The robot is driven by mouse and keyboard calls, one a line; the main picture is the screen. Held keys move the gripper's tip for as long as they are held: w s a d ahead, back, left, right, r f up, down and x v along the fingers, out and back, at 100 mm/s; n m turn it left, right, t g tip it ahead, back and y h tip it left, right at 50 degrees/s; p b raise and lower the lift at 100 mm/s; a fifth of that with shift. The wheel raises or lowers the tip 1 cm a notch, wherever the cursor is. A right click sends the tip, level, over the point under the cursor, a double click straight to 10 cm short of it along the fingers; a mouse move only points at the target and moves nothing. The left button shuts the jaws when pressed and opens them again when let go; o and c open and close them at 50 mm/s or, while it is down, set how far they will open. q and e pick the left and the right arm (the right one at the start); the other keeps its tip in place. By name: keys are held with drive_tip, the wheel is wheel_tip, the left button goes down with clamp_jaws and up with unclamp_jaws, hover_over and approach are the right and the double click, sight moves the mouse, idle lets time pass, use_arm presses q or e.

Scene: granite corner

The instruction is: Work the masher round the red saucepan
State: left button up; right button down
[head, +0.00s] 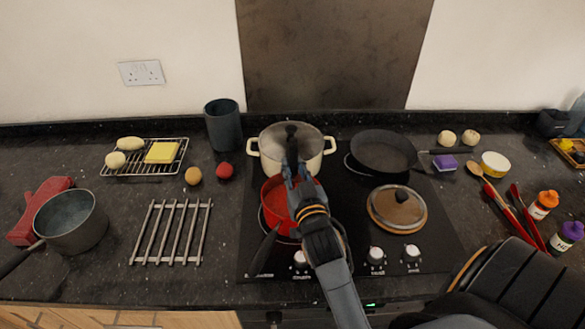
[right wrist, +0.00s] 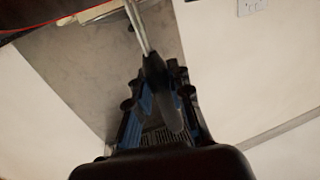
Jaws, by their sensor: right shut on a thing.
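The red saucepan (head: 274,200) sits on the front left of the black hob, partly hidden behind my right gripper and forearm. My right gripper (head: 297,174) is above the pan's right side, shut on the masher (head: 291,140), whose dark handle sticks up from the jaws. In the right wrist view, the masher (right wrist: 157,82) has its dark handle between the fingers of my right gripper (right wrist: 160,85), and a metal shaft runs from it to the top edge. The masher's head is hidden, so I cannot tell whether it touches the pan's bottom. My left gripper is out of view.
A cream pot (head: 318,160) stands close behind the saucepan. A bare metal trivet (head: 172,233) and a grey saucepan (head: 72,222) are to the left.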

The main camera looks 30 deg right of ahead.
sight(295, 140)
drive_tip(key=shift+d+r, duration=0.1)
drive_tip(key=shift+d, duration=0.05)
drive_tip(key=shift+r, duration=0.1)
wheel_tip(295, 140, up, 9)
drive_tip(key=p, duration=0.8)
drive_tip(key=shift+p, duration=0.4)
drive_tip(key=shift+r+p, duration=0.75)
drive_tip(key=shift+r, duration=0.45)
drive_tip(key=shift+f, duration=0.1)
